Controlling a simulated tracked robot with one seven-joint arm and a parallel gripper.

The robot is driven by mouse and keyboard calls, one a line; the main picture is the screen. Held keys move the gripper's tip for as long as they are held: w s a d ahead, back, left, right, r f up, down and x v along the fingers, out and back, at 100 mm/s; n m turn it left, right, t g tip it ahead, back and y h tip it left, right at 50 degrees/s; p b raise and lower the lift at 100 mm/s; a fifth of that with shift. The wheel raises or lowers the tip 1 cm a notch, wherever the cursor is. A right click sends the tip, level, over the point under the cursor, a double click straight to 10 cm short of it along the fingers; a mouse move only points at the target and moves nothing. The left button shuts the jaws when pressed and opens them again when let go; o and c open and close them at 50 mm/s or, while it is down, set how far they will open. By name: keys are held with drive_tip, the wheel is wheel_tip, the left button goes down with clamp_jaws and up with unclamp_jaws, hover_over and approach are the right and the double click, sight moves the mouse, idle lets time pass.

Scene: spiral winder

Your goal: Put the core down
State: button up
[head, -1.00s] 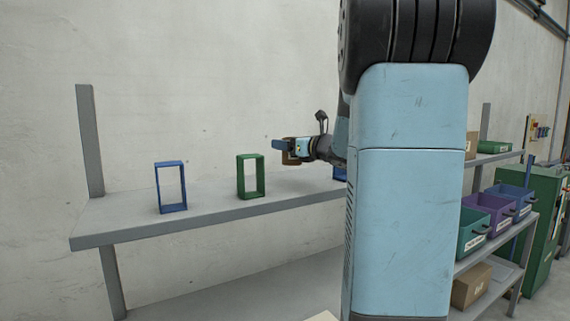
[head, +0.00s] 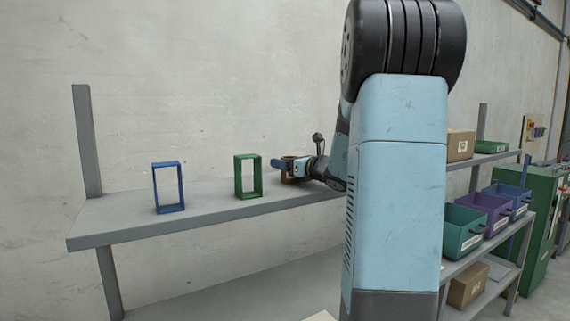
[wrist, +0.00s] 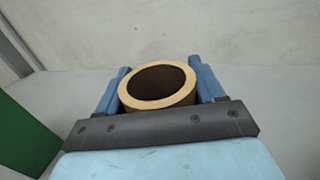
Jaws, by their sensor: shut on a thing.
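The core (wrist: 158,104) is a short tan cardboard ring with a dark hollow inside. In the wrist view it sits between the two blue fingers of my gripper (wrist: 160,88), which are shut on it from both sides. In the head view my gripper (head: 287,164) is low over the grey shelf (head: 215,208), right of the green frame. The core shows there as a small brown piece (head: 288,177), partly hidden by the gripper. It is at or very near the shelf top; I cannot tell whether it touches.
A green upright frame (head: 238,176) stands on the shelf just left of my gripper, and a blue frame (head: 155,188) stands farther left. A concrete wall (head: 230,80) is behind. Coloured bins (head: 465,240) and cardboard boxes fill a rack at the right.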

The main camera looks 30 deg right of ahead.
drive_tip(key=o, duration=1)
drive_tip(key=shift+f, duration=0.1)
drive_tip(key=shift+o, duration=0.2)
drive_tip(key=v, duration=1.2)
